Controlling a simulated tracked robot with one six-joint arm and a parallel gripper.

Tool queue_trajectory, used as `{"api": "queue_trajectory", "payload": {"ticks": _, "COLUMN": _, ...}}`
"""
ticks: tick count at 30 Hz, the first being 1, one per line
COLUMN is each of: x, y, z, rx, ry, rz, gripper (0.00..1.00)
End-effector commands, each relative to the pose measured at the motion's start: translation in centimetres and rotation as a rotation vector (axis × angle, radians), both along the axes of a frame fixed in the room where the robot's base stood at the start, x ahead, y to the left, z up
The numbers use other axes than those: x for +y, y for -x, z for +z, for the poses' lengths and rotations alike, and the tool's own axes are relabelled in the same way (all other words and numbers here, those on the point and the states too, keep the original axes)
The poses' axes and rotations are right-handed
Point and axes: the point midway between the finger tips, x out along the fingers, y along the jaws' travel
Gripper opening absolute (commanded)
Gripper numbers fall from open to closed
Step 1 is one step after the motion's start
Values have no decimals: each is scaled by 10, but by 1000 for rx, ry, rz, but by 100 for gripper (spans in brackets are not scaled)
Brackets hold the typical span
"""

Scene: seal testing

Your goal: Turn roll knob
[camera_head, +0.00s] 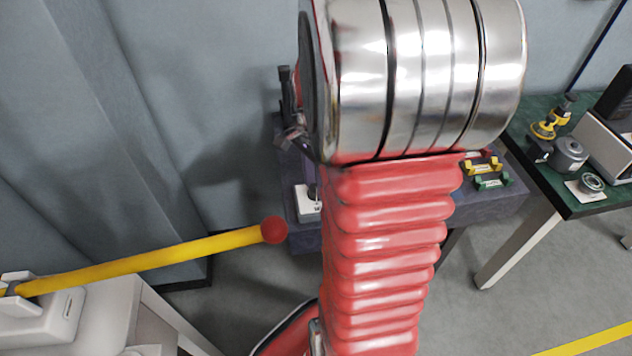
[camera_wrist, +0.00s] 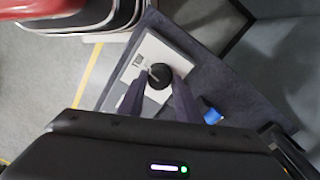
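The roll knob looks like a round black knob (camera_wrist: 160,75) on a white panel (camera_wrist: 148,57) in the wrist view. A thin pale pointer or mark shows at its left side. My gripper (camera_wrist: 161,80) has two dark purple fingers set apart, one on each side of the knob as seen from the wrist. I see a gap between the fingers and cannot tell whether they touch the knob or are still above it. In the head view a small white box (camera_head: 308,207) sits at the table's left end, and my arm hides most of my gripper.
The dark purple table (camera_head: 490,208) also carries yellow (camera_head: 482,167) and green (camera_head: 491,182) handled pieces. A blue object (camera_wrist: 212,116) lies near the panel. A yellow bar with a red ball end (camera_head: 274,230) reaches in from the left. A green-topped table (camera_head: 590,206) stands at right.

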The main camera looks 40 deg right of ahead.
Motion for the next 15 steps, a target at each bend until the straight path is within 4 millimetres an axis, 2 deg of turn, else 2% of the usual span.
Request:
{"api": "queue_trajectory", "payload": {"ticks": 6, "x": 0, "y": 0, "z": 0, "rx": 1, "ry": 0, "rz": 1, "gripper": 47}}
{"api": "queue_trajectory", "payload": {"ticks": 15, "x": 0, "y": 1, "z": 1, "rx": 2, "ry": 0, "rz": 1, "gripper": 47}}
